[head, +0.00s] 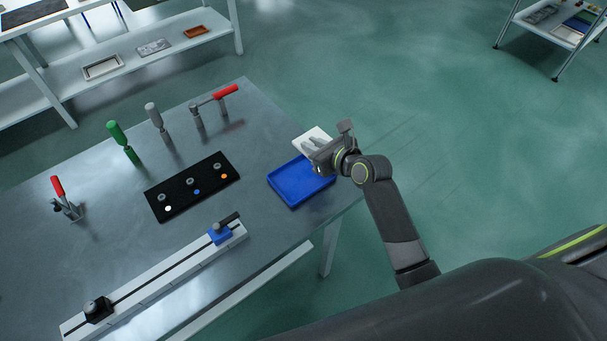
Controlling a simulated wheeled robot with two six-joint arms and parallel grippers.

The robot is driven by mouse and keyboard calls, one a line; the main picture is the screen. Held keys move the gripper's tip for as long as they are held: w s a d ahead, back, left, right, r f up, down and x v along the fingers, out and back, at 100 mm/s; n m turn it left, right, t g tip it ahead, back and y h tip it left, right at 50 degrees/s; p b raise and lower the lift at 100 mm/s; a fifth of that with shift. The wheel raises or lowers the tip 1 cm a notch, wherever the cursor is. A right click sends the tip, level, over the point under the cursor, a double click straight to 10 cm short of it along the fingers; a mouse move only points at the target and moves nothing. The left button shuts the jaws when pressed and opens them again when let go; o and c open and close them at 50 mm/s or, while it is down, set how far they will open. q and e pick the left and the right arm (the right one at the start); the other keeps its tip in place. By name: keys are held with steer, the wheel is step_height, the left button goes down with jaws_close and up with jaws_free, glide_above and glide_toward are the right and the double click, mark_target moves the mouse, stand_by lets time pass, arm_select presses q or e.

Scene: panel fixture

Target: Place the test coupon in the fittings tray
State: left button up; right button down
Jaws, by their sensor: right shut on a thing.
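A white flat square plate (313,135), which looks like the test coupon, is at the fingers of my right gripper (312,146). The gripper is shut on it, and the fingers hide part of it. A shallow blue tray (285,191), which looks like the fittings tray, lies on the right end of the metal table. The gripper and plate are at the tray's far edge in the picture; the gripper covers the tray's far right corner. I cannot tell how high the plate is above the table. My left gripper is not in view.
A black panel (164,203) with coloured dots lies left of the tray. A slide rail (160,280) runs along the front. The metal table (110,190) is otherwise largely bare.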

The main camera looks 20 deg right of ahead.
steer(key=shift+w+a+f, duration=0.5)
steer(key=shift+a+f, duration=0.35)
steer(key=shift+a, duration=0.05)
steer(key=b, duration=0.1)
glide_above(305, 182)
step_height(305, 182, down, 6)
steer(key=shift+r, duration=0.1)
steer(key=shift+f+b, duration=0.65)
steer(key=shift+f, duration=1.45)
steer(key=shift+f, duration=0.15)
steer(key=c, duration=1.4)
jaws_free()
